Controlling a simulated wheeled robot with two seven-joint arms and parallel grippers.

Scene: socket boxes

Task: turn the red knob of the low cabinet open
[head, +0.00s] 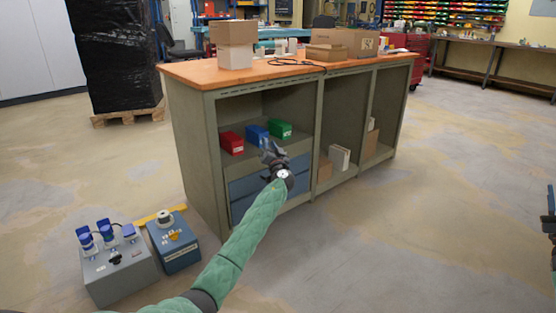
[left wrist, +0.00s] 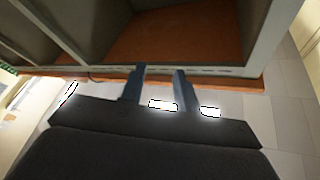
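Two low boxes stand on the floor at the lower left of the head view. The grey box (head: 120,277) carries blue sockets (head: 105,230) and a small black knob (head: 115,257). The blue box (head: 176,254) beside it has a pale round part (head: 165,216) and an orange-yellow part (head: 174,236) on top. I cannot make out a red knob on either. My left gripper (head: 270,150) is in front of the workbench shelves, away from the boxes; its fingers (left wrist: 159,72) are apart and empty in the left wrist view. My right gripper (head: 549,222) is partly cut off at the right edge.
A green-grey workbench (head: 194,150) with an orange top stands ahead. Red (head: 231,143), blue (head: 256,135) and green (head: 280,128) bins sit on its shelf. Cardboard boxes (head: 346,42) lie on top. A black-wrapped pallet load (head: 112,55) stands behind left. Floor at right is clear.

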